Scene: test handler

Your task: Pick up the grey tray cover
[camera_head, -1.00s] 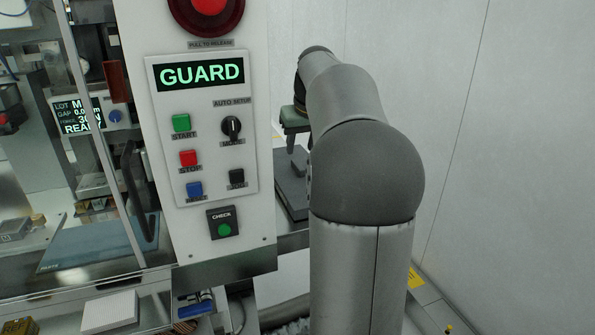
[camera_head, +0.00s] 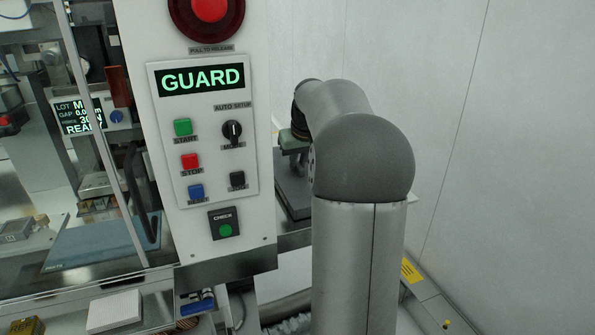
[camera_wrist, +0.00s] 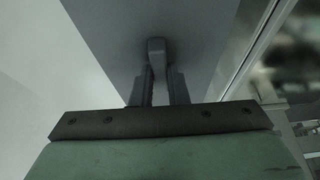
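The grey tray cover (camera_wrist: 190,30) fills the upper middle of the wrist view as a flat dark grey plate with a small upright grip (camera_wrist: 156,52). In the head view the cover (camera_head: 289,197) lies flat behind the panel, partly hidden by my arm. My gripper (camera_wrist: 160,78) has a green body and two dark fingers, set apart with a gap between them. The fingertips are at the grip, which lines up with the gap. I cannot tell whether they touch it. In the head view my gripper (camera_head: 298,160) is low over the cover.
A white control panel (camera_head: 215,245) reading GUARD stands just left of the cover. A plain pale wall (camera_head: 520,120) rises on the right. A glass-fronted machine bay with a blue mat (camera_head: 100,243) is on the left.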

